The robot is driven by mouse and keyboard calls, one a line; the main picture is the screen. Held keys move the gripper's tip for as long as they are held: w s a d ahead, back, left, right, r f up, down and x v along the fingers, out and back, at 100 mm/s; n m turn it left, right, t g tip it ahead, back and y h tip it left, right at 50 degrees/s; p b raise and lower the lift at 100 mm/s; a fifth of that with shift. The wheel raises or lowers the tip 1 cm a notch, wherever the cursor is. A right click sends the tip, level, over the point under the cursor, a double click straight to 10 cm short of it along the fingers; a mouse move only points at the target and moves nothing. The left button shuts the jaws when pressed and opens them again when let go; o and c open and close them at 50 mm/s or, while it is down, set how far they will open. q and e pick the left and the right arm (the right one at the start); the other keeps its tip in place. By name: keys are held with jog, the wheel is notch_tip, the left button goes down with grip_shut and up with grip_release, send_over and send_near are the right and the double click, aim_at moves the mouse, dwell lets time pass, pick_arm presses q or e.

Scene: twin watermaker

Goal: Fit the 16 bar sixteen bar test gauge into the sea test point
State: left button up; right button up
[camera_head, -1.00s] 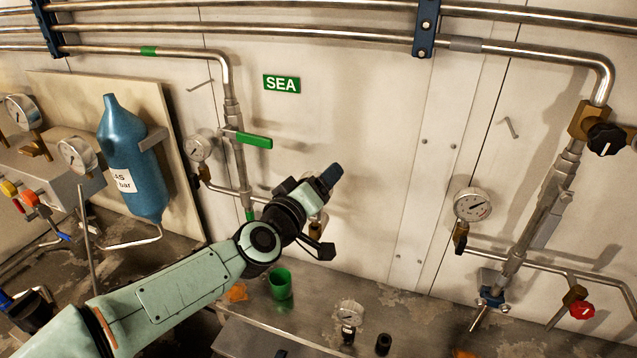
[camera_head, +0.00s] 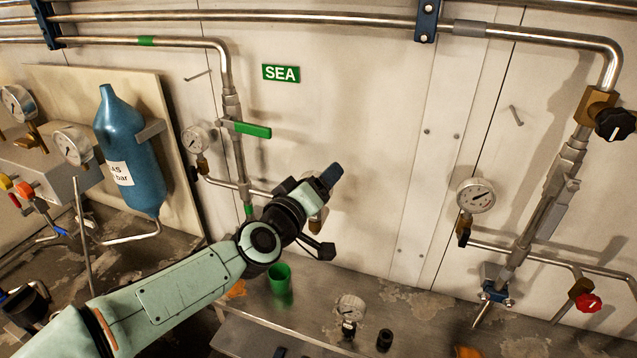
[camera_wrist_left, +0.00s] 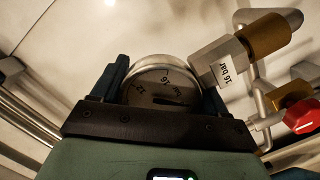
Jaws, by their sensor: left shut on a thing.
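My left gripper (camera_head: 322,205) is in front of the wall below and right of the green SEA sign (camera_head: 281,73). It is shut on the round test gauge (camera_wrist_left: 160,84), which lies between the fingers in the left wrist view. The gauge's metal stem carries a "16 bar" tag (camera_wrist_left: 226,71) and points up and right to a brass piece. In the head view the gripper hides the gauge and most of the sea branch pipe's end. A brass fitting (camera_head: 315,226) shows just below the gripper; I cannot tell which part it belongs to. My right gripper is out of view.
A red knob (camera_wrist_left: 302,115) on a brass valve is close to the gauge stem. A green-handled valve (camera_head: 252,130) and wall gauge (camera_head: 195,139) stand left of the gripper. On the bench are a green cup (camera_head: 280,279), another gauge (camera_head: 350,309) and a black cap (camera_head: 384,340).

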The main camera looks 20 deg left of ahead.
pick_arm(q)
jog(key=shift+f, duration=0.4)
jog(key=o, duration=1.2)
jog(key=s, duration=0.4)
jog(key=s+a+r, duration=0.1)
jog(key=s, duration=0.3)
jog(key=s+p, duration=0.1)
jog(key=s, duration=0.4)
jog(key=shift+s+a+r, duration=0.1)
jog(key=shift+a+r, duration=0.1)
